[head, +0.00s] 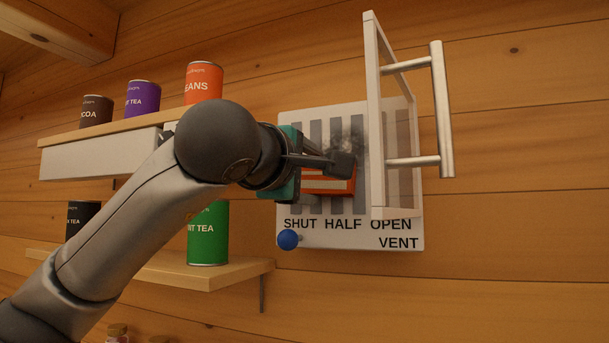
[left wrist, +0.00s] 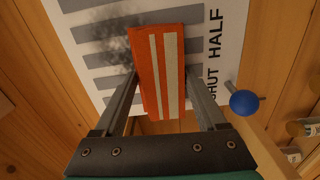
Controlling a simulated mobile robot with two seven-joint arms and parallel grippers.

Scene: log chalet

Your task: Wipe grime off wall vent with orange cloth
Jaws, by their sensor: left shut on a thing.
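The wall vent (head: 290,121) is a pale plate with grey slats, labelled SHUT, HALF, OPEN and VENT. A dark smudge of grime (head: 352,136) lies on its upper middle slats, and the grime also shows in the left wrist view (left wrist: 108,42). My left gripper (head: 338,168) is shut on the orange cloth (head: 327,186), which has pale stripes (left wrist: 160,75). The cloth is at the vent's slats, just below the grime in the head view. Whether it touches the plate I cannot tell. My right gripper is not in view.
A framed clear cover (head: 373,130) with a metal handle (head: 440,110) stands swung out at the vent's right side. A blue knob (head: 288,239) sticks out below SHUT. Shelves (head: 150,124) with several cans are at the left, close to my left arm.

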